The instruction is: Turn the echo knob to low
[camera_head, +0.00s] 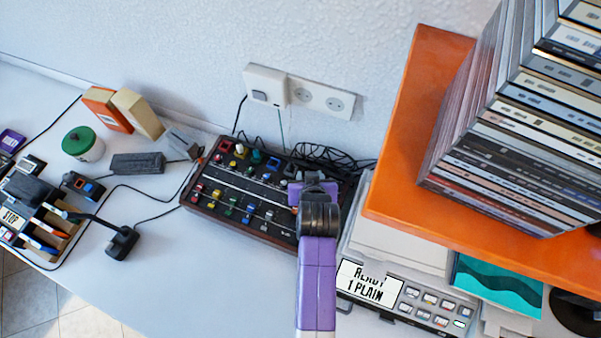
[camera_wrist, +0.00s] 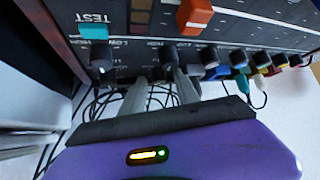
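The dark mixer panel (camera_head: 237,195) with rows of coloured knobs and sliders lies on the table in the head view. My purple gripper reaches over its right end and hides that part. In the wrist view the panel shows upside down. My gripper's two grey fingers (camera_wrist: 159,80) stand apart at the panel. A black knob (camera_wrist: 168,54) is at the right fingertip; contact cannot be told. Another black knob (camera_wrist: 101,59) with a white mark is to the left, under a teal TEST button (camera_wrist: 94,31). LOW and HIGH labels show near both; no echo label is readable.
An orange shelf (camera_head: 403,120) with stacked disc cases overhangs at the right. A machine with a READY 1 PLAIN display (camera_head: 368,283) stands below it. Black cables (camera_head: 325,155) lie behind the mixer. The table front left of my arm is clear.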

